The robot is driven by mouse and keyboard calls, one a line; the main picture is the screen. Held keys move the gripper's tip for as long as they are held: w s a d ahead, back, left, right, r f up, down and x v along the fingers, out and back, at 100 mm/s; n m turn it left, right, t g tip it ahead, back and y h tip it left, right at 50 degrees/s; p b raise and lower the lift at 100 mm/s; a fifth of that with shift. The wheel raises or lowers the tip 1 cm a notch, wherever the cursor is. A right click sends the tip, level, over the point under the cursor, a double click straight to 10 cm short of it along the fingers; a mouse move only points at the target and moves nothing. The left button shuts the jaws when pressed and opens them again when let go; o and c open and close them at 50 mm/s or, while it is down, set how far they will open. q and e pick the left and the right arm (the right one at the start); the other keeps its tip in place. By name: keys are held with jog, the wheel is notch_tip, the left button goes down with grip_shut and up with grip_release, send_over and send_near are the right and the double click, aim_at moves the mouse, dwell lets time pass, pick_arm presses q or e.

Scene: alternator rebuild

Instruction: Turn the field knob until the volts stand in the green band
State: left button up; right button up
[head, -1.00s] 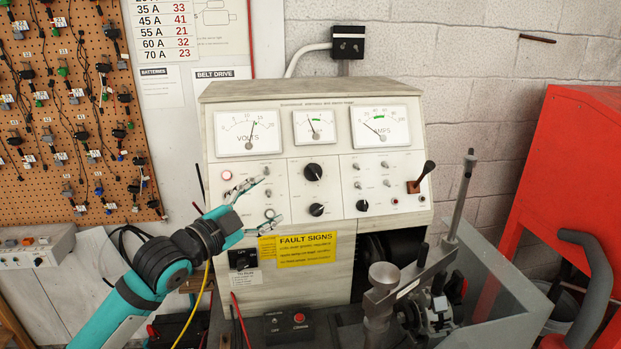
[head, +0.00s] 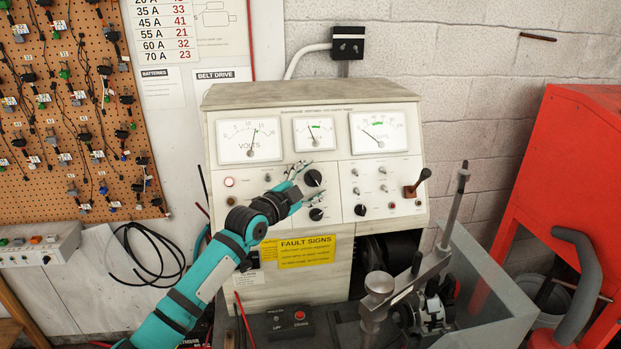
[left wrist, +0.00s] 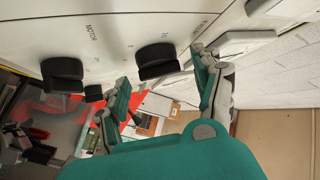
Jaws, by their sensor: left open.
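The volts meter (head: 249,139) is the left dial on the grey test bench; its needle stands just right of upright. Any green band there is too small to tell. Below the middle meter is a large black knob (head: 313,178), with a smaller black knob (head: 316,214) under it. My left gripper (head: 308,185) is open in front of the large knob. In the left wrist view a black knob (left wrist: 157,62) shows between the open fingers, seemingly ungripped. Another knob (left wrist: 62,75), beside the word MOTOR, lies left of them. My right gripper is out of view.
The middle meter (head: 314,132) and amps meter (head: 378,132) sit right of the volts meter. A clamp with a long handle (head: 455,208) stands low at right, beside a red cabinet (head: 575,150).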

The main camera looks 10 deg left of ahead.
pick_arm(q)
jog(key=c, duration=1.2)
jog(key=shift+d+f+n+t, duration=0.15)
jog(key=shift+n+t, duration=0.25)
jog(key=shift+n, duration=0.2)
jog(key=shift+n+t+y+b, duration=0.45)
jog(key=shift+n+t+y, duration=0.35)
jog(key=shift+n+y, duration=0.15)
jog(key=o, duration=1.2)
